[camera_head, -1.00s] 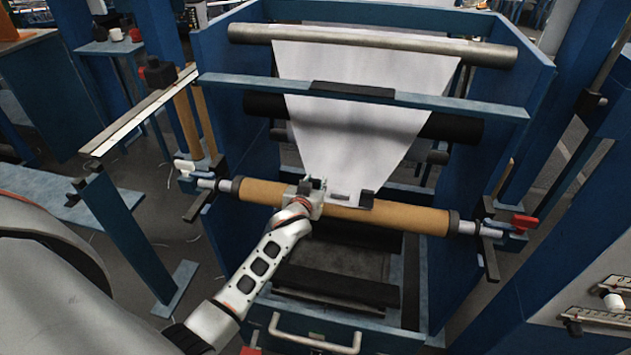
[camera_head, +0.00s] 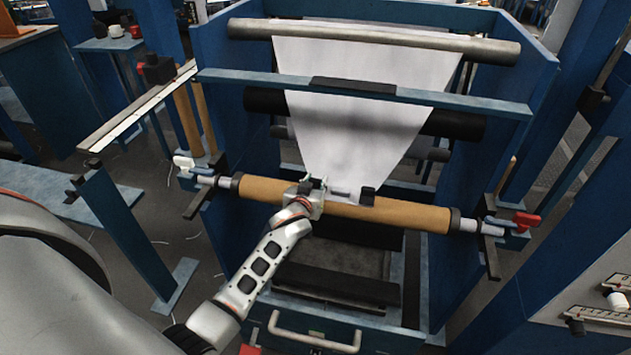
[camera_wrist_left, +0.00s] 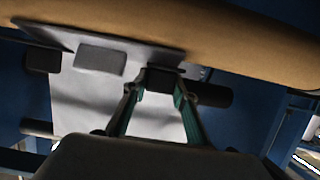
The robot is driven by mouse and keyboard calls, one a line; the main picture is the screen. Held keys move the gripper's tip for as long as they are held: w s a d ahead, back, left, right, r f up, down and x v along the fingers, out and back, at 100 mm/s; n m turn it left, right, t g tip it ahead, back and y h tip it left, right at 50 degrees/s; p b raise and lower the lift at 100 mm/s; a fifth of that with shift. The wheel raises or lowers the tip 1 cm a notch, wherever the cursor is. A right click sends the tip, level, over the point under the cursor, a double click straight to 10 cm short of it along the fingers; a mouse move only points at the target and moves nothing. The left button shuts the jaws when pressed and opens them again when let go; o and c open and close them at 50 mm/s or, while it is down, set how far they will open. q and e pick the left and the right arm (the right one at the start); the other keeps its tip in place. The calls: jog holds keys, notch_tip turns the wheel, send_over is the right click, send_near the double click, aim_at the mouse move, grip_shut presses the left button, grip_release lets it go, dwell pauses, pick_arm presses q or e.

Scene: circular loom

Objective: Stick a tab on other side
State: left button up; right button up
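A white sheet (camera_head: 345,130) tapers down to a brown cardboard roll (camera_head: 400,215). My left gripper (camera_head: 314,183) is at the roll, near the sheet's lower left corner. In the left wrist view its teal-lined fingers (camera_wrist_left: 160,90) are apart, with a small dark tab (camera_wrist_left: 160,79) between their tips, seemingly gripped. A grey tab (camera_wrist_left: 100,60) lies flat against the sheet (camera_wrist_left: 80,105) near its edge. In the head view, a dark tab (camera_head: 367,195) is at the sheet's right side by the roll. My right gripper is not in view.
A blue frame (camera_head: 225,110) surrounds the sheet, with a crossbar (camera_head: 450,98) and metal roller (camera_head: 400,38) above. Clamps with a white lever (camera_head: 184,163) and a red lever (camera_head: 525,220) are at the roll's ends. A drawer handle (camera_head: 315,340) is below.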

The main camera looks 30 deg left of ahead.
pick_arm(q)
jog(key=o, duration=0.3)
jog(key=v, duration=1.2)
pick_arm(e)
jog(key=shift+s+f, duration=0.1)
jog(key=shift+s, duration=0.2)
